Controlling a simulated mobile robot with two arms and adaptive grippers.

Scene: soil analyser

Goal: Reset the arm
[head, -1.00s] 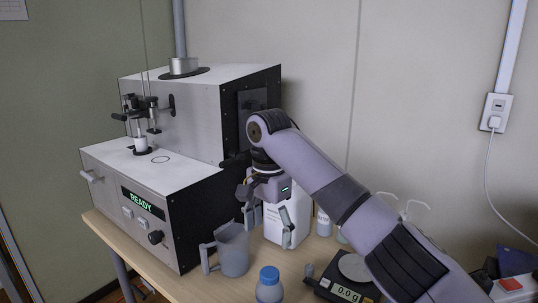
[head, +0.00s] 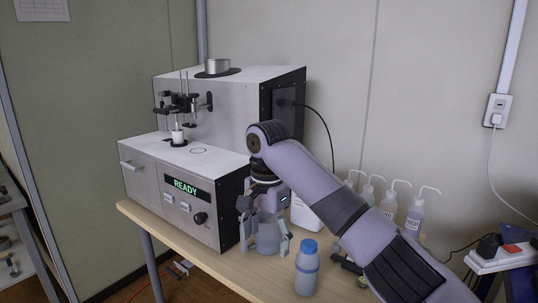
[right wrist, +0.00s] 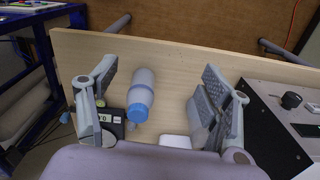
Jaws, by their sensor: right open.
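My right arm reaches in from the lower right in the head view. Its gripper (head: 264,246) points down over the table, its two fingers apart. In the right wrist view the gripper (right wrist: 158,76) is also open, with nothing held between its fingers. A grey jug (head: 268,238) shows behind the fingers in the head view, partly hidden. A bottle with a blue cap (head: 307,268) stands to the right of the gripper; the bottle also shows between the fingers in the right wrist view (right wrist: 140,92), below them on the table. My left gripper is not in view.
The soil analyser (head: 226,115) stands left of the gripper, its display reading READY. Several wash bottles (head: 390,200) stand behind my arm. A power strip (head: 500,258) is at the right. The table's front edge (head: 190,252) is clear.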

